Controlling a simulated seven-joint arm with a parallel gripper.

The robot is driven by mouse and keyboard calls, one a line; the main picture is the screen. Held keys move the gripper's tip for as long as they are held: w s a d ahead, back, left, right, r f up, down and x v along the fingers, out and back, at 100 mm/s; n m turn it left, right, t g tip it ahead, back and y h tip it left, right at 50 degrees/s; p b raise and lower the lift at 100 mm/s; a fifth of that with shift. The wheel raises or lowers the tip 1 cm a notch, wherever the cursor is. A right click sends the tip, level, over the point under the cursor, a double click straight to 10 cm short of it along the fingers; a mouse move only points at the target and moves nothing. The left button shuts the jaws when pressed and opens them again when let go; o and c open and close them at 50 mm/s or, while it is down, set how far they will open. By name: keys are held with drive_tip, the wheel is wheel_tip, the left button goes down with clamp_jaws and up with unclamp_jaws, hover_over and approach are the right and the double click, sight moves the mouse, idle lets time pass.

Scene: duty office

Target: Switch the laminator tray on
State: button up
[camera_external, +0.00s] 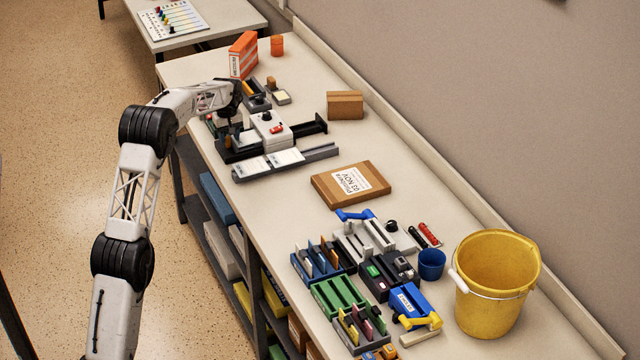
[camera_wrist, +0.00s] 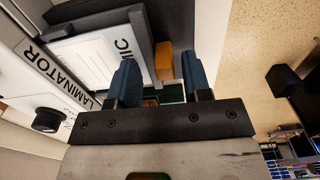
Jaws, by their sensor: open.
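The laminator (camera_external: 272,132) is a white unit with a dark knob and a red part on top, set across a black rail on the bench. In the wrist view its white face (camera_wrist: 72,103) carries the word LAMINATOR, and a round black knob (camera_wrist: 48,120) stands at the left. My gripper (camera_external: 231,117) is low over the left end of the rail, left of the white unit. In the wrist view my gripper (camera_wrist: 161,82) has its two blue fingertips apart with nothing held between them. A white lettered panel (camera_wrist: 95,62) lies left of the fingers. The red part is not visible there.
A grey rail with white labelled plates (camera_external: 270,163) lies in front of the laminator. An orange-and-white box (camera_external: 243,55) and small items stand behind my gripper. A cardboard box (camera_external: 345,105) is to the right. A flat brown parcel (camera_external: 350,185) and a yellow bucket (camera_external: 495,285) are further along.

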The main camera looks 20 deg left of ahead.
drive_tip(key=shift+r, duration=3.8)
drive_tip(key=shift+r, duration=0.1)
drive_tip(key=s+d+r+m, duration=0.1)
drive_tip(key=s+d+r, duration=0.2)
drive_tip(key=s+r, duration=0.45)
drive_tip(key=s+d+r+m, duration=0.15)
drive_tip(key=s+r, duration=0.35)
drive_tip(key=s, duration=0.5)
drive_tip(key=s+d+r+m+t, duration=0.1)
drive_tip(key=s+d+r, duration=0.15)
drive_tip(key=s, duration=0.85)
drive_tip(key=s+d+r+m, duration=0.1)
drive_tip(key=s+d+r, duration=0.15)
drive_tip(key=s, duration=0.75)
drive_tip(key=s+d+f+m, duration=0.1)
drive_tip(key=s+f, duration=0.2)
drive_tip(key=s, duration=1)
drive_tip(key=s+d+f+m+t, duration=0.1)
drive_tip(key=s+f+m, duration=0.1)
drive_tip(key=s, duration=1.1)
drive_tip(key=s+d+f+m, duration=0.1)
drive_tip(key=s+f, duration=0.3)
drive_tip(key=s, duration=0.9)
drive_tip(key=shift+s+d+m+t, duration=0.25)
drive_tip(key=shift+d+m+t, duration=0.05)
drive_tip(key=shift+d+m, duration=0.05)
